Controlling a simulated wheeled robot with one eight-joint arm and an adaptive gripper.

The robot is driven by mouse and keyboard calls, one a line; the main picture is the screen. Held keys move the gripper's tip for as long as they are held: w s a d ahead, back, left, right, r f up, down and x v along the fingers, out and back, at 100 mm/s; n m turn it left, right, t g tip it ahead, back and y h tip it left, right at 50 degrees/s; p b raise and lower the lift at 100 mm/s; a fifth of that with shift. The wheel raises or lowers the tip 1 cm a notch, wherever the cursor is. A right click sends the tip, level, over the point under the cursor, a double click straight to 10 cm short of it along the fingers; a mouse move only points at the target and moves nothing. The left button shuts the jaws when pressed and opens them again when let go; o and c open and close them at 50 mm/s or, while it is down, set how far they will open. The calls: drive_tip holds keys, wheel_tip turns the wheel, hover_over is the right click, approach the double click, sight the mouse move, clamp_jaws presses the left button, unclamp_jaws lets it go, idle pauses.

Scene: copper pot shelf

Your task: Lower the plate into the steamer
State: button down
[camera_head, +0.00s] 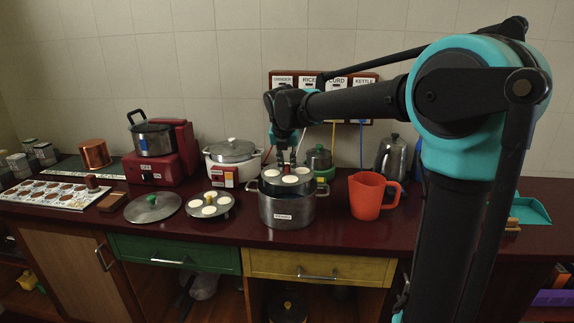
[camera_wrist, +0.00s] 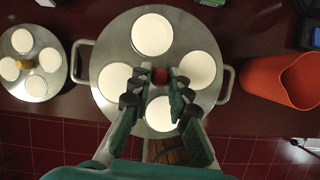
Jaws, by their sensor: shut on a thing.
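My gripper (camera_head: 286,164) is shut on the red knob (camera_wrist: 159,76) at the centre of a round metal plate (camera_wrist: 120,46). The plate carries several white round cakes and also shows in the head view (camera_head: 279,188). It looks roughly level at the mouth of the steamer (camera_head: 287,211), a labelled metal pot with two side handles. In the wrist view the plate hides most of the pot, and a pot handle (camera_wrist: 83,63) shows at its left. I cannot tell whether the plate touches the rim.
A second plate (camera_head: 202,214) with white cakes and a yellow knob lies left of the steamer. A lid (camera_head: 148,211) with a green knob lies farther left. A white cooker (camera_head: 232,153) stands behind. A red jug (camera_head: 368,197) stands close on the right.

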sight(287, 173)
drive_tip(key=shift+f, duration=0.55)
drive_tip(key=shift+f, duration=0.35)
drive_tip(key=shift+f, duration=0.3)
drive_tip(key=shift+f, duration=0.35)
drive_tip(key=shift+f, duration=0.35)
drive_tip(key=shift+f, duration=0.35)
drive_tip(key=shift+f, duration=1.4)
drive_tip(key=shift+f, duration=0.35)
drive_tip(key=shift+f, duration=0.3)
